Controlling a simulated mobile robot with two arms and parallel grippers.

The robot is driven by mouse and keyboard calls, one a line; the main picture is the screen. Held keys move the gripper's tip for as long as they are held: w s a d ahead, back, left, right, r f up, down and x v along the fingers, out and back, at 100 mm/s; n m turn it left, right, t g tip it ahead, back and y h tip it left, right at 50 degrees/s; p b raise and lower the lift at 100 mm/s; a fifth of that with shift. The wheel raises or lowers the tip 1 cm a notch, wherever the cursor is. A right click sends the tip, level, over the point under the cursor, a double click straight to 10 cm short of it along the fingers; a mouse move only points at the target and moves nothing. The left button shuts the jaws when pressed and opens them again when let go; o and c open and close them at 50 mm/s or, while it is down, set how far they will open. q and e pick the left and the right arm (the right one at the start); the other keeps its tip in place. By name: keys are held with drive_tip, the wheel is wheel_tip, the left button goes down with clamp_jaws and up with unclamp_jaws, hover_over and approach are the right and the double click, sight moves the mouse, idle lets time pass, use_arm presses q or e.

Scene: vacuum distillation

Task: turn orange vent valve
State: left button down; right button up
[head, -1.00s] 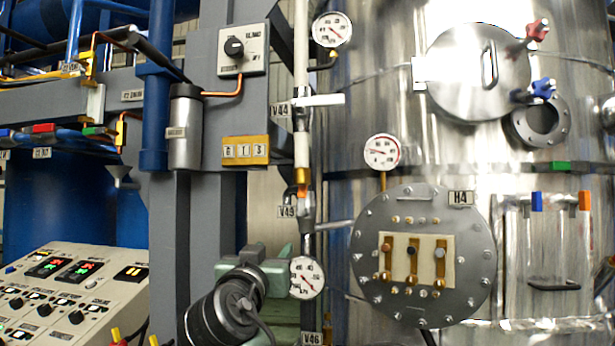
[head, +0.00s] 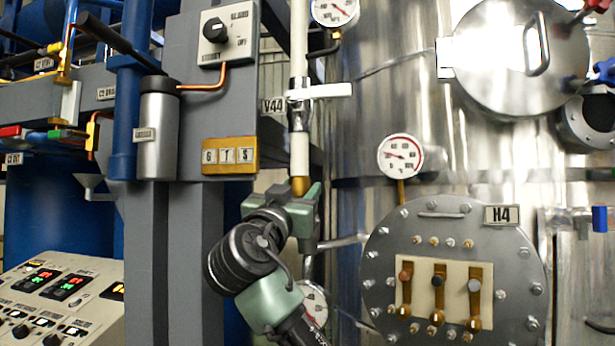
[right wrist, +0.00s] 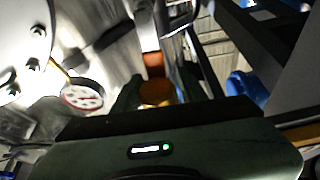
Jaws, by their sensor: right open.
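A white vertical pipe with a brass-coloured end (head: 300,186) runs down the middle of the head view. My right gripper (head: 299,192) is at this end, and its green body hides the pipe below. In the right wrist view, an orange and brass-coloured fitting (right wrist: 155,92) shows between the dark, blurred fingers of my open right gripper (right wrist: 160,86). I cannot tell whether the fingers touch it, or whether this fitting is the vent valve itself. My left gripper is not in view.
A white-handled valve (head: 318,91) labelled V44 sits above my gripper. A gauge (head: 400,155) and the bolted H4 flange (head: 455,225) are to the right. A grey column (head: 170,250) stands left, beside the control panel (head: 65,300). A lower gauge (head: 313,300) is partly behind my arm.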

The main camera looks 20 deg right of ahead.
sight(304, 188)
drive_tip(key=p+x, duration=0.1)
drive_tip(key=x, duration=0.3)
drive_tip(key=shift+d+f, duration=0.1)
drive_tip(key=shift+f, duration=0.1)
drive_tip(key=shift+w+d, duration=0.1)
drive_tip(key=shift+w, duration=0.1)
drive_tip(key=shift+s, duration=0.1)
clamp_jaws()
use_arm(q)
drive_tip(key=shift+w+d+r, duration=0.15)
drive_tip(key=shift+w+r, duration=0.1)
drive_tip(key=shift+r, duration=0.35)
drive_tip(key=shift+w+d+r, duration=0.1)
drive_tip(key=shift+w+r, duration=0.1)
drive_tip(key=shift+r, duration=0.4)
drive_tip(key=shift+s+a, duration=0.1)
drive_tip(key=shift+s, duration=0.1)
